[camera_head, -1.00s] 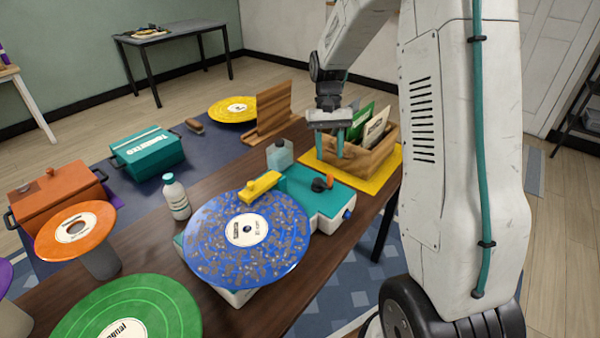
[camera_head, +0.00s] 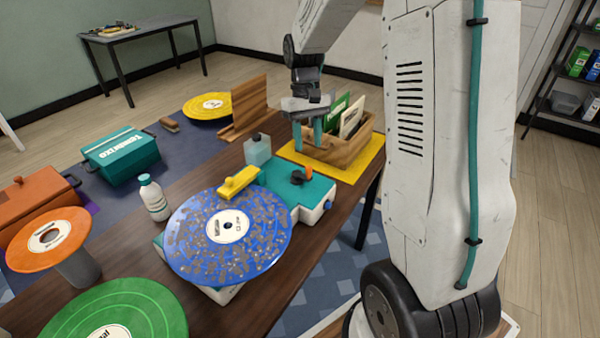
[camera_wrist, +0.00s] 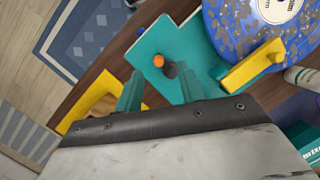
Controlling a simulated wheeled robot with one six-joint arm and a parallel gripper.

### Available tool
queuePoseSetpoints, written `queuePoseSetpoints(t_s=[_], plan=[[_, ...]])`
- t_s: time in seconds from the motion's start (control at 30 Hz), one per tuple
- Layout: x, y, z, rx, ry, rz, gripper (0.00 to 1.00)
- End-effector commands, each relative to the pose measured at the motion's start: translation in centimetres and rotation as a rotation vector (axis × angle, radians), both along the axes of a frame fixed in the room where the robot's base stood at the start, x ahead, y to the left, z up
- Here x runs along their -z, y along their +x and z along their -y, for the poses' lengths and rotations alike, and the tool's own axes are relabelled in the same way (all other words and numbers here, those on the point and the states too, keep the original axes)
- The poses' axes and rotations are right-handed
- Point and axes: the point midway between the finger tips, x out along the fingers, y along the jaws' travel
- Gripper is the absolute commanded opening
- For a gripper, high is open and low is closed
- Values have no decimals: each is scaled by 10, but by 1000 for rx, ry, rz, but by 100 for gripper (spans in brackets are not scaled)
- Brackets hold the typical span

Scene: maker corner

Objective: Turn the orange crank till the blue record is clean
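The blue record (camera_head: 228,232) lies flat on a teal and white cleaning machine (camera_head: 318,190), with grey-brown dirt patches over much of its face. A yellow arm (camera_head: 238,182) of the machine reaches over the record's back edge. The small orange crank (camera_head: 307,172) stands on the machine's teal top beside a dark knob. In the wrist view the orange crank (camera_wrist: 158,61) shows between and beyond the fingers, and part of the blue record (camera_wrist: 262,20) is at upper right. My gripper (camera_head: 308,140) is open and empty, pointing down above and behind the crank, apart from it.
A wooden crate of sleeves (camera_head: 335,150) stands on a yellow mat just behind my gripper. A clear bottle (camera_head: 257,150) and a white bottle (camera_head: 154,198) stand near the machine. Orange (camera_head: 48,240) and green (camera_head: 118,312) records are at left.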

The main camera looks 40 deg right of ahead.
Motion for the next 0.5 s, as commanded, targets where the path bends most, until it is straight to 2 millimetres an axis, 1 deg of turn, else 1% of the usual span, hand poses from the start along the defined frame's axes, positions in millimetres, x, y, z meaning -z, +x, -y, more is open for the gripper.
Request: queuePoseSetpoints(t_s=[0.03, 0.17, 0.3, 0.4, 0.5], plan=[[-1, -4, -2, -97, 13, 36, 39], [1, -11, -4, -416, 47, 135, 39], [6, -16, -6, -796, 69, 223, 39], [11, -16, -5, -1025, 77, 259, 39], [15, -13, -4, -1191, 83, 277, 39]])
